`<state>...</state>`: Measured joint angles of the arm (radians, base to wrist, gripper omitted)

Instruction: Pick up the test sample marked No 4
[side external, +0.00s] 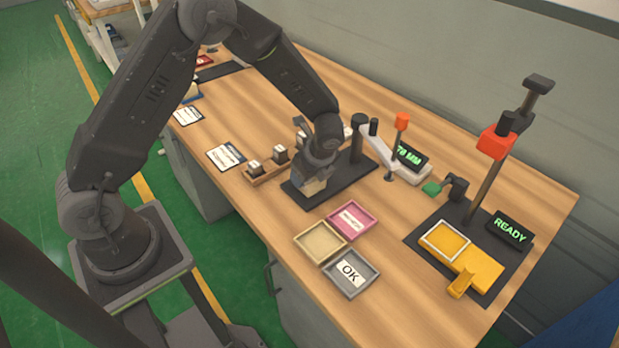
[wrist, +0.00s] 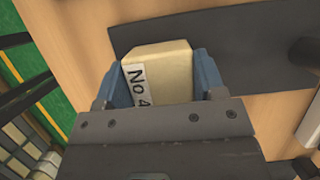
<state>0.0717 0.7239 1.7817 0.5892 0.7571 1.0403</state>
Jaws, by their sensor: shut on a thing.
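The test sample marked No 4 (wrist: 162,70) is a cream block with a white label reading "No 4" in the wrist view. My gripper (wrist: 160,85) has its blue fingers on both sides of the block and is shut on it. In the side view my gripper (side external: 314,180) is low over the dark plate of a stand, and the pale sample (side external: 313,188) shows at its tip. I cannot tell whether the sample touches the plate. Two other samples stand in a wooden rack (side external: 264,175) to the left.
A dark plate (side external: 297,194) carries a post beside my gripper. Pink (side external: 369,220), beige (side external: 302,242) and grey "OK" (side external: 372,285) trays lie in front. A gauge reads "78 MM" (side external: 411,156). A yellow fixture (side external: 478,268) with a "READY" display (side external: 510,231) stands at right.

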